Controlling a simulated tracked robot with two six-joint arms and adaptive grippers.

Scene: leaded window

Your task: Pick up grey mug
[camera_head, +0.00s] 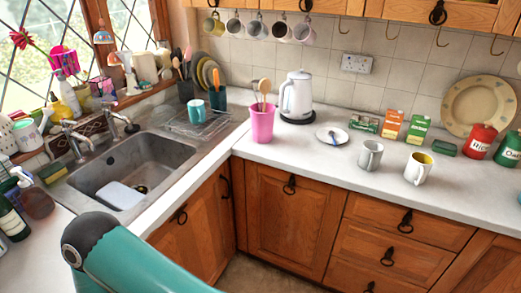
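A grey mug (370,155) stands upright on the white worktop, right of the small plate and left of a white mug with a yellow inside (417,170). There is clear worktop in front of it. Neither of my grippers shows in the head view. A teal arm part with a dark end enters from the bottom edge, well away from the grey mug, and no fingers can be seen on it.
A small plate (331,136), pink tumbler (262,124) and white kettle (297,96) stand left of the mug. Cartons (417,129) and a red canister (479,141) stand behind and right. Several mugs hang from hooks above. The sink (135,170) is at left.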

